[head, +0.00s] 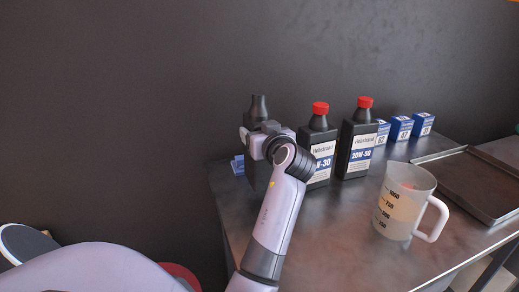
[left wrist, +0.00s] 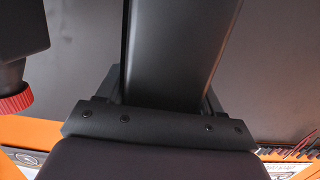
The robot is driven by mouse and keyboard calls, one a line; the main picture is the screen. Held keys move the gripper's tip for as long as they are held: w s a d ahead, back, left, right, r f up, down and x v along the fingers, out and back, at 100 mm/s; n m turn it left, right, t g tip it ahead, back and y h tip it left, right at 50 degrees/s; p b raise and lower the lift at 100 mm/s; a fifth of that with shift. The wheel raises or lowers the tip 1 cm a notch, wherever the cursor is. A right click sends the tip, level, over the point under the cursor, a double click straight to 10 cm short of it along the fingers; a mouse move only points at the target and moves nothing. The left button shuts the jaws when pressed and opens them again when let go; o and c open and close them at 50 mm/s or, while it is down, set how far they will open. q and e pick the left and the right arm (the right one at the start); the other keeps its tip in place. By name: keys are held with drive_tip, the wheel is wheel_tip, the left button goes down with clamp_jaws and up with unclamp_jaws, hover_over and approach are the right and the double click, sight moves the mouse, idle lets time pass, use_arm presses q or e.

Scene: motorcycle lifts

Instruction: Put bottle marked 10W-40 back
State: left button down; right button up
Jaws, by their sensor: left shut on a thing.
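A black bottle (head: 258,106) with no cap on its neck stands upright at the left end of the bottle row in the head view. My left gripper (head: 263,132) is shut on it near the top, and my arm hides most of its body. Its label is hidden, so I cannot read a marking. In the left wrist view the dark bottle (left wrist: 165,50) fills the space between the fingers. I cannot tell whether its base touches the metal bench. My right gripper is not in view.
Two red-capped black bottles stand right of it, one ending in W-30 (head: 321,150) and one marked 20W-50 (head: 358,140). Small blue boxes (head: 400,128) are behind. A measuring jug (head: 403,203) with liquid and a tray (head: 450,158) stand on the metal bench (head: 310,240).

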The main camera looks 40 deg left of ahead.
sight(258, 174)
use_arm(q)
drive_tip(key=shift+f, duration=2.2)
drive_tip(key=shift+f, duration=0.15)
drive_tip(key=shift+c, duration=0.8)
unclamp_jaws()
